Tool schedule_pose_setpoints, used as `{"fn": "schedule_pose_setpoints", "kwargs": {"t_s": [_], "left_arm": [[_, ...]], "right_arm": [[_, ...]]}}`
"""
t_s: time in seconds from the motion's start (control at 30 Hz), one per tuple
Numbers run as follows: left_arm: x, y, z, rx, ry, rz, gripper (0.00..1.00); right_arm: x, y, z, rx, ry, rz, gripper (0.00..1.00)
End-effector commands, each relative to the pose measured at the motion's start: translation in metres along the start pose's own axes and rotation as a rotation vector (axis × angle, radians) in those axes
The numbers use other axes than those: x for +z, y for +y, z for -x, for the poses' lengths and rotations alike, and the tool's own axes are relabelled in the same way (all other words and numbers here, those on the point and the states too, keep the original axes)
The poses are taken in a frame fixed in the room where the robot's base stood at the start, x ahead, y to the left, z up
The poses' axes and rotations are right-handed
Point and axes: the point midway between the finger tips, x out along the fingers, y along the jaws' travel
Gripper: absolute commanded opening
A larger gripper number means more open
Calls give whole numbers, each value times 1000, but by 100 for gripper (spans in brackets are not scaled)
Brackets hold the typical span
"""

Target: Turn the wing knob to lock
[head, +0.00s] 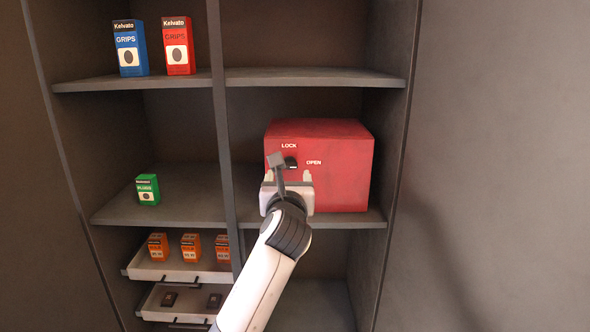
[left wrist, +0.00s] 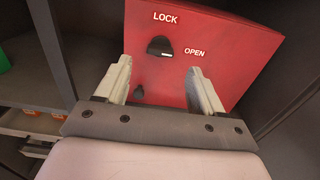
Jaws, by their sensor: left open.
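A red box (head: 340,165) stands on the middle shelf at the right. Its front carries the printed words LOCK and OPEN and a dark wing knob (head: 291,162). In the left wrist view the wing knob (left wrist: 160,47) has a pale mark on its lower right, towards OPEN. My left gripper (head: 288,176) is in front of the box, just below the knob in the picture. In the left wrist view its fingers (left wrist: 158,68) are spread and empty, with the knob showing beyond and between them. I cannot tell the exact gap to the knob. My right gripper is not in view.
An upright divider (head: 226,150) stands left of the red box. Blue (head: 130,48) and red (head: 178,46) cartons stand on the top shelf, a green carton (head: 147,189) on the middle left shelf. Trays (head: 175,270) with small items sit below.

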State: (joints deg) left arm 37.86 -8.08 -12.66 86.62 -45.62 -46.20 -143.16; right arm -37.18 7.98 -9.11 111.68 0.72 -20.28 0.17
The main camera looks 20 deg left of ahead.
Motion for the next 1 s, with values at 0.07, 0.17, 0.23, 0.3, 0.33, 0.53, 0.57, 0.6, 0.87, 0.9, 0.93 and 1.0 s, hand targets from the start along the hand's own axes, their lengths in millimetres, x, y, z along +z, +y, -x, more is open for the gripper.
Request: {"fn": "schedule_pose_setpoints", "kwargs": {"t_s": [0.07,0.17,0.23,0.3,0.33,0.53,0.57,0.6,0.87,0.9,0.93,1.0], "left_arm": [[1,0,-10,-1,1,1,68],[0,0,-23,1,0,0,68],[1,0,-31,0,-1,2,68],[0,0,-38,-1,-1,3,68],[0,0,-40,-1,-1,2,68],[0,0,-52,-1,0,3,68],[0,0,-53,-1,0,3,68],[0,0,-54,-1,0,3,68],[0,0,-56,-2,0,4,68],[0,0,-56,-2,0,4,68],[0,0,-56,-2,0,4,65],[0,0,-56,-2,0,4,42]], "right_arm": [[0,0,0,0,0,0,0],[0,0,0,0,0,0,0],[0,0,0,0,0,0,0],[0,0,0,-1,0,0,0],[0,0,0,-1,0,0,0],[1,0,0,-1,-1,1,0],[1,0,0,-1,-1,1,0],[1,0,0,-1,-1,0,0],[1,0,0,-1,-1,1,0],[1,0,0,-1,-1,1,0],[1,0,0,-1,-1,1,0],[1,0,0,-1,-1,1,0]]}}
